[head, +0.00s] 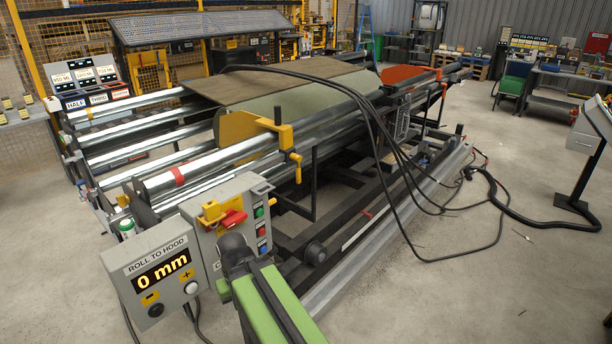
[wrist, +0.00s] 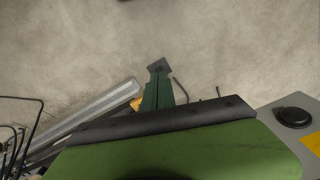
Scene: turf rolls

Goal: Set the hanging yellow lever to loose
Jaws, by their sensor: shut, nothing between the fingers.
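A yellow bracket (head: 283,136) sits on the shiny roller near the green roll. A yellow lever (head: 296,167) hangs down from its right end, in front of the frame. No label for its loose position is readable. My gripper (wrist: 159,67) shows in the wrist view as closed, tapered dark green fingers above bare floor, with nothing between them. It is apart from the lever in what I can see. In the head view my green arm is at the bottom centre, and the gripper cannot be made out. A small yellow patch (wrist: 137,103) shows beside the fingers; I cannot tell what it is.
A grey box reading "ROLL TO HOOD 0 mm" (head: 160,270) and a control box (head: 235,222) with a red and yellow switch stand at the front left. A pale rail (head: 350,245) runs along the machine's front. Black cables (head: 400,190) loop across it.

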